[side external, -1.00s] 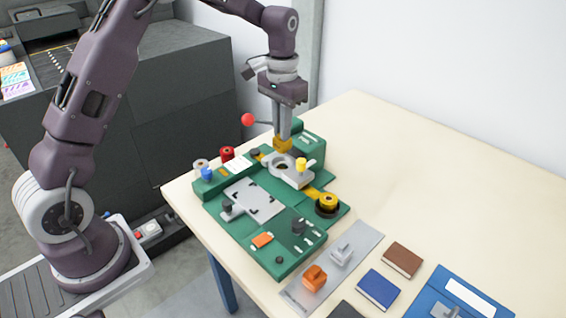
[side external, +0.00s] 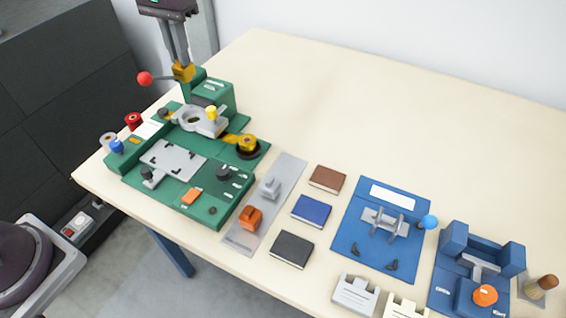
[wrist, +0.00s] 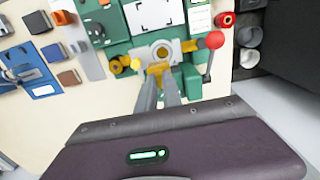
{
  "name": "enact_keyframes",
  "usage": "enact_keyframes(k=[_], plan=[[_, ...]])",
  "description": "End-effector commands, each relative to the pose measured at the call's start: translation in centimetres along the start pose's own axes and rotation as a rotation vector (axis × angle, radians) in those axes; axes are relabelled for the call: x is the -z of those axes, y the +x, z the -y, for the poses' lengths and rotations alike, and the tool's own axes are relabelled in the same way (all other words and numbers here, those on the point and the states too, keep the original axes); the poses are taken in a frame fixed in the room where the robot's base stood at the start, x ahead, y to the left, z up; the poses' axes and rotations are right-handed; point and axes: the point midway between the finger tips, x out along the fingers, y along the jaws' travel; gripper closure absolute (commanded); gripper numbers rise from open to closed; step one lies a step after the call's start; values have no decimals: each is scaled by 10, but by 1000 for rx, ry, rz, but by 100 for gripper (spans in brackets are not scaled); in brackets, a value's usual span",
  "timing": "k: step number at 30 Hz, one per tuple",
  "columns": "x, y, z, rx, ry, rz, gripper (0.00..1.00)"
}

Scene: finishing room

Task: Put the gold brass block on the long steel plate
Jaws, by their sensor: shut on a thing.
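The gold brass block (side external: 184,72) is between the fingertips of my gripper (side external: 181,63), which is shut on it. It is held above the back part of the green machine (side external: 235,185), clear of the grey ring clamp (side external: 190,117). In the wrist view the block (wrist: 157,68) shows at the tips of my gripper's fingers (wrist: 158,76). The long steel plate (side external: 289,172) lies flat on the table to the right of the green machine. A grey block (side external: 270,187) and an orange block (side external: 250,218) stand on it, with bare steel at its far end.
A red-ball lever (side external: 145,79) sticks out left of my gripper. Brown (side external: 328,179), blue (side external: 311,208) and black (side external: 291,249) blocks lie right of the plate. Blue fixtures (side external: 395,255) stand farther right. The back of the table (side external: 370,110) is clear.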

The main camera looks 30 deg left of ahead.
Motion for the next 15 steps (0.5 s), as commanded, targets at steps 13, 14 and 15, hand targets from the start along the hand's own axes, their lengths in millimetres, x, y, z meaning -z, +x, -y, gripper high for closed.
enact_keyframes(k=[13, 14, 15], plan=[[26, 2, -126, -11, -21, 11, 100], [26, 2, -137, -11, -20, 9, 100], [26, 2, -151, -9, -19, 9, 100]])
